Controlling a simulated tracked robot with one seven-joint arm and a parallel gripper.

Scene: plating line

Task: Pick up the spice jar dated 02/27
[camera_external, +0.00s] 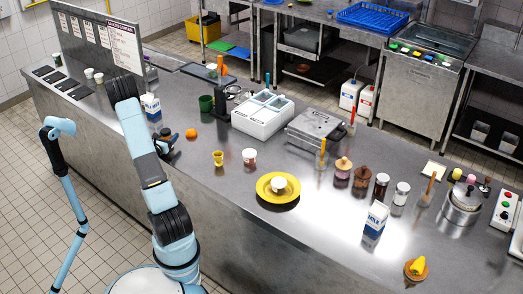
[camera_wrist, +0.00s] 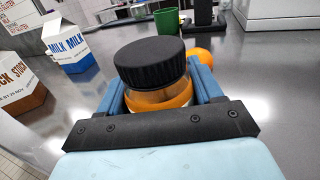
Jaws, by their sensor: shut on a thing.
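A jar with a ribbed black lid (camera_wrist: 149,62) and an orange band (camera_wrist: 158,97) stands between my gripper's blue fingers in the wrist view. My gripper (camera_wrist: 157,90) is shut on its body, below the lid. In the external view my gripper (camera_external: 168,148) is over the left half of the counter, with the dark lid (camera_external: 165,132) of the jar just showing. No date is readable on the jar; its lower part is hidden by my gripper. I cannot tell whether it touches the counter.
An orange fruit (camera_external: 191,133) and a green cup (camera_external: 206,103) stand right of my gripper. A milk carton (camera_external: 151,106) is behind it. A dark jar (camera_external: 381,187) stands beyond.

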